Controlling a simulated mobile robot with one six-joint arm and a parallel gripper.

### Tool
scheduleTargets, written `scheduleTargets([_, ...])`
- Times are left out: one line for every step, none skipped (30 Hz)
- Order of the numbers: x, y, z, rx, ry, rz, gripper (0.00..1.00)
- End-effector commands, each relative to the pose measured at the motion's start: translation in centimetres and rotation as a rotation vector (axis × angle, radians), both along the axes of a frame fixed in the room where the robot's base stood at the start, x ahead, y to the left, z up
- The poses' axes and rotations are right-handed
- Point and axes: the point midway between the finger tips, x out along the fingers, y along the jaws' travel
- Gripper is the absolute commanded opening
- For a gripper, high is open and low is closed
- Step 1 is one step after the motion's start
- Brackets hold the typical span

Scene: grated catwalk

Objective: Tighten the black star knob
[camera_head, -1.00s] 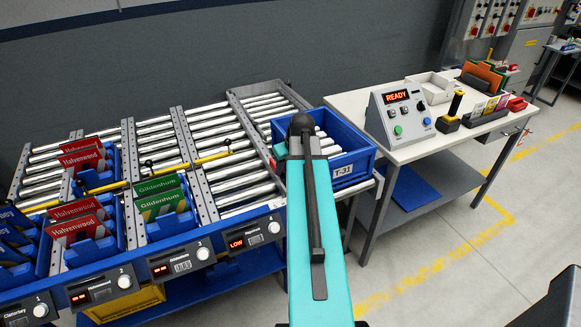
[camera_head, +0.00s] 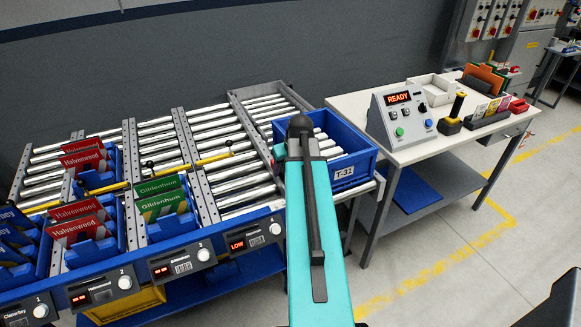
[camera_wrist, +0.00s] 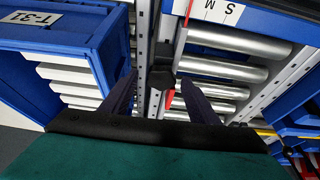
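In the wrist view a black knob (camera_wrist: 163,79) sits on the grey perforated rail (camera_wrist: 144,42), with a small red piece just beside it. Its lobes are hard to make out. My gripper (camera_wrist: 158,90) is open, its two dark fingers reaching forward on either side of the knob, with gaps visible between them and it. I cannot tell how far the fingertips are from it in depth. In the head view my teal arm covers this spot, so neither the knob nor the fingers show there.
A blue T-31 tote (camera_head: 358,160) stands close beside my arm. Roller lanes (camera_head: 210,130) with a yellow bar (camera_head: 205,159) and blue bins of cards lie left. A white table (camera_head: 440,147) with a READY control box (camera_head: 397,118) stands right.

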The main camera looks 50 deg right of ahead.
Motion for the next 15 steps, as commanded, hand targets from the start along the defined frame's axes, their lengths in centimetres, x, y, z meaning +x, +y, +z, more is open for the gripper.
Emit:
scheduleTargets([-0.1,0.0,0.0,0.0,0.001,0.0,0.55])
scheduleTargets([-0.1,0.0,0.0,0.0,0.001,0.0,0.55])
scheduleTargets([-0.1,0.0,-0.1,0.001,0.002,0.0,0.55])
scheduleTargets([-0.1,0.0,0.0,0.001,0.002,0.0,0.55])
scheduleTargets([-0.1,0.0,-0.1,0.001,0.002,0.0,0.55])
scheduleTargets([-0.1,0.0,0.0,0.001,0.002,0.0,0.55])
scheduleTargets([-0.1,0.1,0.0,0.001,0.003,0.0,0.55])
scheduleTargets([-0.2,0.1,0.0,0.001,0.003,0.0,0.55])
scheduleTargets([-0.2,0.1,0.1,0.001,0.003,0.0,0.55])
scheduleTargets([-0.2,0.1,0.2,0.001,0.003,0.0,0.55])
scheduleTargets([-0.3,0.1,0.3,0.001,0.003,0.0,0.55])
scheduleTargets([-0.4,0.2,0.4,0.002,0.002,0.0,0.55])
scheduleTargets([-0.4,0.2,0.6,0.002,0.002,0.0,0.55])
scheduleTargets([-0.5,0.2,0.8,0.002,0.002,0.0,0.55])
scheduleTargets([-0.6,0.2,1.0,0.001,0.002,0.0,0.55])
